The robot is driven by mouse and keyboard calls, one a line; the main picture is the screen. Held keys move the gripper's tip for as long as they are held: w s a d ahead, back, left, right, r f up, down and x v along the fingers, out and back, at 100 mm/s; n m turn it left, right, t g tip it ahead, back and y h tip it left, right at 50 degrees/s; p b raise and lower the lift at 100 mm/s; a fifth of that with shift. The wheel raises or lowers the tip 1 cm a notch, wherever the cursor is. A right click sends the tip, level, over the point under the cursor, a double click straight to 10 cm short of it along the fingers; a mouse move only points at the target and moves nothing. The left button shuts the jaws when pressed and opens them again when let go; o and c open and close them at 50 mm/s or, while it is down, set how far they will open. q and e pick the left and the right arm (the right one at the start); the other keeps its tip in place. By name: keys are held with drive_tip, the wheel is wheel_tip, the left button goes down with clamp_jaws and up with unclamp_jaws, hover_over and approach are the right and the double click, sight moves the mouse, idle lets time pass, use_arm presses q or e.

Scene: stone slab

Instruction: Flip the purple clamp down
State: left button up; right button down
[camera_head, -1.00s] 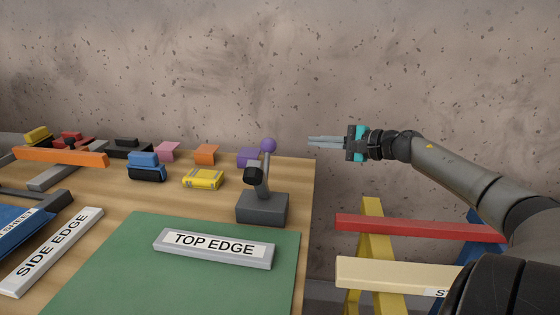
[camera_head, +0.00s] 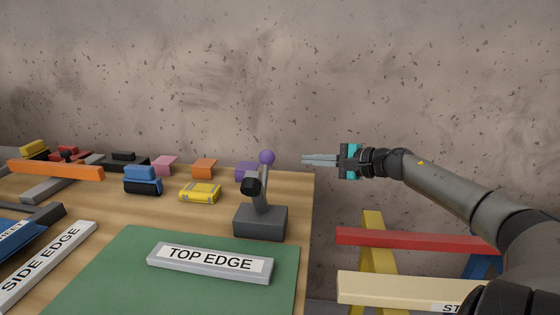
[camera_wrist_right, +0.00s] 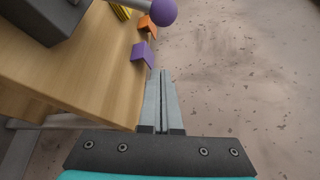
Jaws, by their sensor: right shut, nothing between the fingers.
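The clamp is a dark grey base (camera_head: 260,222) with an upright, slightly tilted lever (camera_head: 263,182) topped by a purple ball (camera_head: 267,157). It stands near the table's right edge, at the corner of the green mat. The purple ball also shows at the top of the right wrist view (camera_wrist_right: 163,12). My right gripper (camera_head: 304,160) is shut and empty, to the right of the ball and apart from it, at about the ball's height in the head view. Its closed fingers show in the wrist view (camera_wrist_right: 159,73). My left gripper is not in view.
A purple block (camera_head: 247,171) sits behind the clamp, with orange (camera_head: 204,168) and yellow (camera_head: 200,192) blocks to its left. The TOP EDGE bar (camera_head: 210,261) lies on the green mat (camera_head: 120,265). Red (camera_head: 410,239) and cream (camera_head: 385,288) beams are right of the table.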

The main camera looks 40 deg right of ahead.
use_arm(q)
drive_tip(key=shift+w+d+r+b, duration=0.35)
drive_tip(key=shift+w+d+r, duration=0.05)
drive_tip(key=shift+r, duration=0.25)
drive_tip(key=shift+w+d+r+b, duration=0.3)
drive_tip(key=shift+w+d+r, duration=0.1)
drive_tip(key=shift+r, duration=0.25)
use_arm(e)
drive_tip(key=w+a, duration=0.5)
drive_tip(key=w, duration=0.1)
drive_tip(key=shift+w, duration=0.25)
idle(0.7)
